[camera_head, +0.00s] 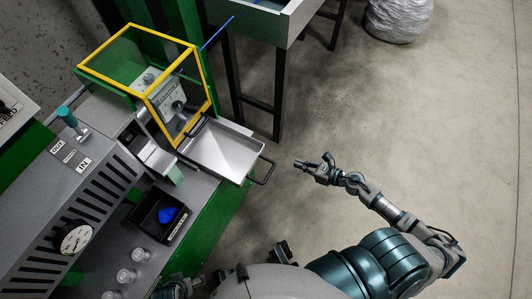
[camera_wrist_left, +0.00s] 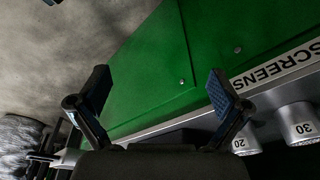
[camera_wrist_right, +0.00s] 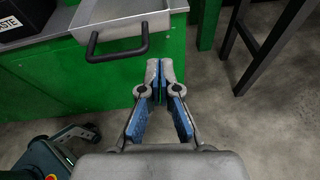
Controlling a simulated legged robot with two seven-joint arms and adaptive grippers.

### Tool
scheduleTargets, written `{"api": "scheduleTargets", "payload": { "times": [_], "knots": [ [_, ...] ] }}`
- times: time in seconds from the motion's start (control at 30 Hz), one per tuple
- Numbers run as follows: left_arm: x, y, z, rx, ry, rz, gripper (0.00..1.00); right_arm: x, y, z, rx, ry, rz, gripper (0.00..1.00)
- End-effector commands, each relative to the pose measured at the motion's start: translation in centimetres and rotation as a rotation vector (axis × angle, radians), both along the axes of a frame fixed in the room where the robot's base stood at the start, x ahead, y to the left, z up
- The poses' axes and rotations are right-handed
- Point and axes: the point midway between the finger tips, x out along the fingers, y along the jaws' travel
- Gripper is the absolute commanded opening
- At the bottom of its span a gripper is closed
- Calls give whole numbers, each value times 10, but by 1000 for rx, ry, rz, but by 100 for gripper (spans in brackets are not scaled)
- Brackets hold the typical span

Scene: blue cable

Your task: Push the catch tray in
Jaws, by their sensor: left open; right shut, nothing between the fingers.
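The catch tray (camera_head: 226,149) is a shallow metal tray. It sticks out from under the yellow-framed guard (camera_head: 150,80) over the bench edge, with a dark handle (camera_head: 264,172) at its outer end. In the right wrist view the tray (camera_wrist_right: 120,14) and its handle (camera_wrist_right: 115,50) show at the top left. My right gripper (camera_head: 300,163) is shut and empty, to the right of the handle and apart from it. It also shows in the right wrist view (camera_wrist_right: 162,70). My left gripper (camera_wrist_left: 160,80) is open and empty beside the green bench side.
A black bin (camera_head: 159,214) with blue material stands on the bench. Several screen cups (camera_head: 126,276) stand at the front, and a gauge (camera_head: 76,239) is at the left. A legged table (camera_head: 262,25) stands behind. The floor to the right is clear, with a wrapped sack (camera_head: 398,18) far back.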

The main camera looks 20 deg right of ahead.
Motion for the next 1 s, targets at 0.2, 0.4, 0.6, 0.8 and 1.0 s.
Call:
{"api": "scheduleTargets", "payload": {
  "times": [0.2,0.4,0.6,0.8,1.0],
  "knots": [
    [-3,-3,16,2,-4,2,100,7,13,6,-77,-62,79,0],
    [-3,-4,15,5,2,2,100,36,33,-4,-72,-62,75,0],
    [-2,-5,9,8,5,2,100,69,58,-18,-67,-60,73,0],
    [2,-7,-5,9,9,1,100,94,77,-20,-67,-60,73,0],
    [4,-7,-14,9,10,0,100,105,87,-22,-65,-57,72,0]
  ]
}}
